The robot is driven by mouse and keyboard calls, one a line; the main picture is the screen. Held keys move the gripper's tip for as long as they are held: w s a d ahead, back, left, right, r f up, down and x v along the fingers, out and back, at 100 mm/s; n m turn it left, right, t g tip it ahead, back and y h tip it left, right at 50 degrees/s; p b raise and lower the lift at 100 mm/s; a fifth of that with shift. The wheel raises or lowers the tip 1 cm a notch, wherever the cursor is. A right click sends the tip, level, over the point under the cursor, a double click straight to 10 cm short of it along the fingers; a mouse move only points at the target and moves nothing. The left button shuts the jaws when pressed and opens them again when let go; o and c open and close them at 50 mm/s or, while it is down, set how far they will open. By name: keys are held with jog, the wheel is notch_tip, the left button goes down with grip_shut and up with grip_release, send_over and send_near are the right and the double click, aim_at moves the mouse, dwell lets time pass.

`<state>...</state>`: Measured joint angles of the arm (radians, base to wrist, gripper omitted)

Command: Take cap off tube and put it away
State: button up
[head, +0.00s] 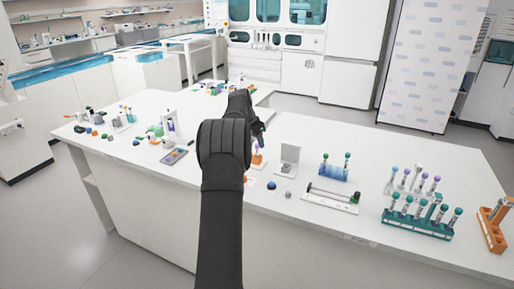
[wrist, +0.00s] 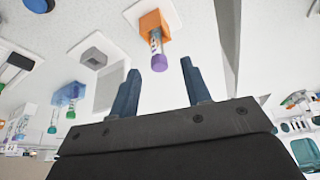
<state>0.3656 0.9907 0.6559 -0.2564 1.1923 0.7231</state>
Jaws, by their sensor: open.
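A tube (wrist: 155,40) with a purple cap (wrist: 159,62) stands in an orange holder (wrist: 155,22) on a white base; the wrist view shows it upside down. In the head view the orange holder (head: 258,161) is just below my gripper (head: 260,132), partly hidden by my arm. My gripper (wrist: 160,68) is open, its two dark blue fingers apart. In the wrist view the cap appears in the gap between the fingertips, with space on both sides. I cannot tell how far it is in depth. Nothing is held.
A small white stand (head: 288,158) is right of the holder. Further right are a blue rack (head: 333,174) with two tubes, a white tray (head: 331,199), a green rack (head: 416,224) of several tubes and an orange rack (head: 492,232). Small items crowd the bench's left.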

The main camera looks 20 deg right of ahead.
aim_at(256, 146)
jog(key=shift+w+d+f, duration=0.1)
jog(key=shift+d+f, duration=0.05)
jog(key=shift+f, duration=0.25)
grip_shut()
jog(key=shift+r, duration=0.1)
jog(key=shift+r, duration=0.55)
notch_tip(256, 146, up, 3)
jog(key=shift+f, duration=0.1)
jog(key=s+d+r, duration=0.6)
jog(key=s+r, duration=0.3)
jog(key=r, duration=0.1)
jog(key=shift+s+d, duration=0.25)
jog(key=shift+d, duration=0.1)
